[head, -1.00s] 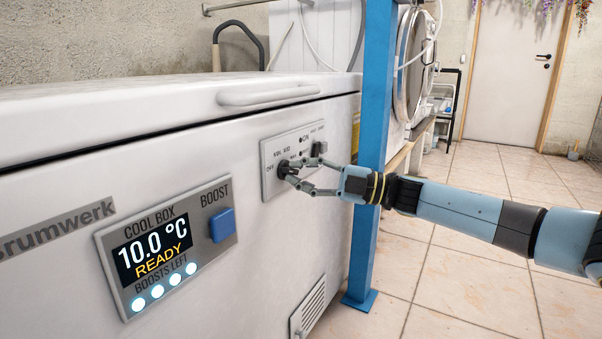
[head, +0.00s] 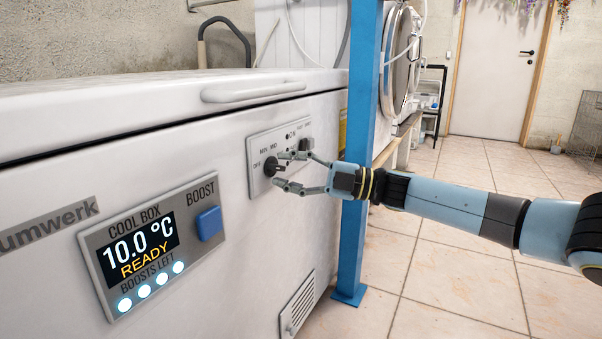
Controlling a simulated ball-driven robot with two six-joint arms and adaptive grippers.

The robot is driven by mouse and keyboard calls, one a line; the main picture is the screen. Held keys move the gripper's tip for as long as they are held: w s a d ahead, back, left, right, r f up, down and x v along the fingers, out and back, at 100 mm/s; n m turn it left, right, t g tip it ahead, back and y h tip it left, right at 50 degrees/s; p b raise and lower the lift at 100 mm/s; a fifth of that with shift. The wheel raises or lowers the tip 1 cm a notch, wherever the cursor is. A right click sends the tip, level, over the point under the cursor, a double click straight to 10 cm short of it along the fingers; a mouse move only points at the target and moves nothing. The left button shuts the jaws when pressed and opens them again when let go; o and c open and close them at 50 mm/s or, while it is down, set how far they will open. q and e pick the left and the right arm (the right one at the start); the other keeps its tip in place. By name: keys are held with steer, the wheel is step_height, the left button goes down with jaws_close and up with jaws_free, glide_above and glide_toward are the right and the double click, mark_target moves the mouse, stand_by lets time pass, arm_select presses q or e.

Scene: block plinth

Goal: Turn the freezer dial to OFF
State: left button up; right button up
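The freezer dial (head: 270,167) is a small dark knob on the grey control plate (head: 257,184) on the white chest freezer's front. OFF is printed to its left, with MIN and MID above it. Which mark the dial points to is too small to tell. My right gripper (head: 279,169) comes in from the right. Its two fingers are spread, with one tip just above the dial and one just below it. They look apart from the knob, though contact is hard to judge. The upper finger hides part of the plate. My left gripper is not in view.
A cool box panel (head: 91,243) with a lit display reading 10.0 °C READY and a blue boost button (head: 209,223) sits left of the dial. A blue post (head: 352,250) stands close behind my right gripper. The tiled floor at right is open.

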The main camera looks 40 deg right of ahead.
steer(key=v, duration=1.1)
steer(key=shift+s+d, duration=0.2)
steer(key=shift+s, duration=0.15)
steer(key=shift+f, duration=0.1)
